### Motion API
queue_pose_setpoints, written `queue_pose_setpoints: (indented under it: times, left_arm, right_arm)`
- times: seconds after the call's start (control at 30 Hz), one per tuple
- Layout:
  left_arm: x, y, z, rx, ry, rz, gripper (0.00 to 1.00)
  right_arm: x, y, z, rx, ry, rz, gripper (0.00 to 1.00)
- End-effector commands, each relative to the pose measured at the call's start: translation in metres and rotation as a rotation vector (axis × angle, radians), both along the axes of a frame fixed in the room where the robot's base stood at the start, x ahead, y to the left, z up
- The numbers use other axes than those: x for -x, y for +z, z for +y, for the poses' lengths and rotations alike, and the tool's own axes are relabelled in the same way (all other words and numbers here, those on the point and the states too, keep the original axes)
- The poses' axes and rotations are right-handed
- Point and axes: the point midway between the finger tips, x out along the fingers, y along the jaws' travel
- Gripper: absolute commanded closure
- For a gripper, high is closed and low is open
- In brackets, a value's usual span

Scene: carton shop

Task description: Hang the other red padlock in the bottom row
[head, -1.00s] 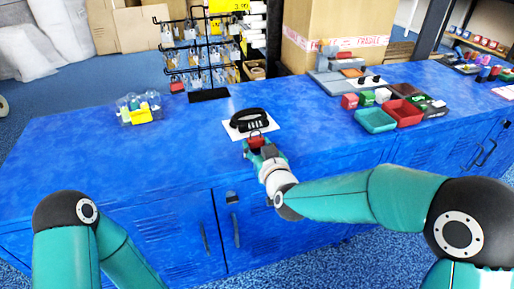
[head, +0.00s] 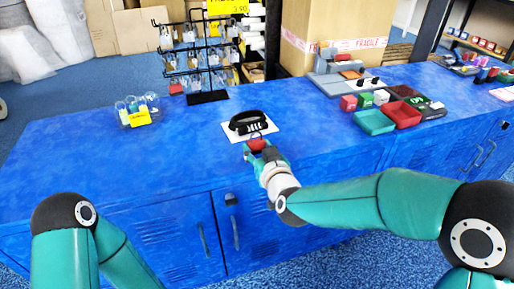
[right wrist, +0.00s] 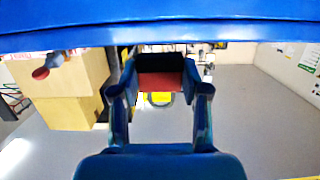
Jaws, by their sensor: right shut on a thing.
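My right gripper (head: 258,150) is shut on a red padlock (head: 256,144) with its shackle pointing up, near the front of the blue counter. In the right wrist view the padlock (right wrist: 160,81) shows as a red block between the fingers, its grey shackle beyond. Another red padlock (head: 176,88) shows at the lower left of the rack, by the bottom row. My left gripper is out of view; only part of the left arm shows.
A black ring-shaped thing lies on a white card (head: 268,131) just beyond the right gripper. Teal (head: 374,122) and red trays (head: 402,114) and small boxes stand at right. The counter between pack and card is clear.

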Motion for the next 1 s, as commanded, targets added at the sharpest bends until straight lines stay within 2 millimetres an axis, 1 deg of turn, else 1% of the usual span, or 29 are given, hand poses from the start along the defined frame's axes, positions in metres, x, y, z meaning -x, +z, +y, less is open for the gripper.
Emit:
queue_pose_setpoints:
  times: [0.27,1.0]
  left_arm:
    - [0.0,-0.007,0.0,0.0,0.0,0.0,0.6]
    - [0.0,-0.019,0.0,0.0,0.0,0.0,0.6]
  right_arm:
    - [0.017,0.0,-0.005,-0.001,0.0,-0.003,0.82]
    - [0.059,0.001,-0.019,-0.001,0.0,-0.003,0.82]
